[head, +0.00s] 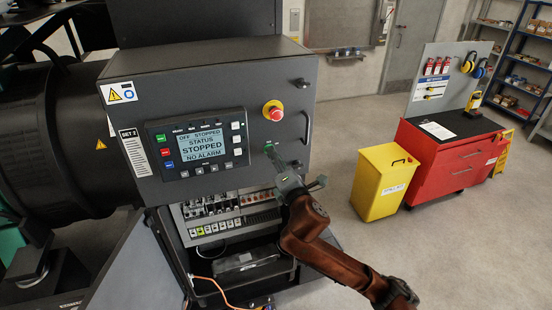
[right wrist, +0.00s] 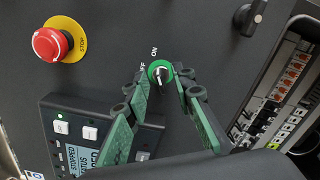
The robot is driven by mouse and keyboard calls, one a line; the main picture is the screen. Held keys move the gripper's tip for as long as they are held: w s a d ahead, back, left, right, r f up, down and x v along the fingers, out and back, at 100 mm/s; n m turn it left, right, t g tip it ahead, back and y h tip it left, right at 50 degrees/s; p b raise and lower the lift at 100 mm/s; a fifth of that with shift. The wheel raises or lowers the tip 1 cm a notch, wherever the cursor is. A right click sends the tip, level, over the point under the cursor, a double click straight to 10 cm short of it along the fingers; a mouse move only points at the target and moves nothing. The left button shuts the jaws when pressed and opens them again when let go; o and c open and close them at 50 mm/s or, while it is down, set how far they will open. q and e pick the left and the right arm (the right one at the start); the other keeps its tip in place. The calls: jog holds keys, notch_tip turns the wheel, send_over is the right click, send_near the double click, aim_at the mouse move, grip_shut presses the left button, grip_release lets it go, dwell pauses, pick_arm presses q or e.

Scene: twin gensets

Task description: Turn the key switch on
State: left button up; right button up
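The key switch (right wrist: 160,72) shows in the right wrist view as a small black piece in a green ring on the dark panel. ON is printed beside it, and the OFF label is partly covered by a finger. I cannot tell its exact setting. My right gripper (right wrist: 159,82) is open, with its green fingertips on either side of the switch; I cannot tell whether they touch it. My left gripper is not in view.
A red emergency stop (head: 273,111) on a yellow disc sits above my right gripper. The controller display (head: 198,146) reads STOPPED. Below is an open bay with breakers (head: 222,215). A yellow bin (head: 385,186) and red tool cabinet (head: 450,160) stand right, with clear floor before them.

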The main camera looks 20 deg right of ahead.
jog(key=shift+s, duration=0.1)
jog(key=s, duration=1.2)
jog(key=shift+d, duration=0.2)
jog(key=shift+w, duration=0.1)
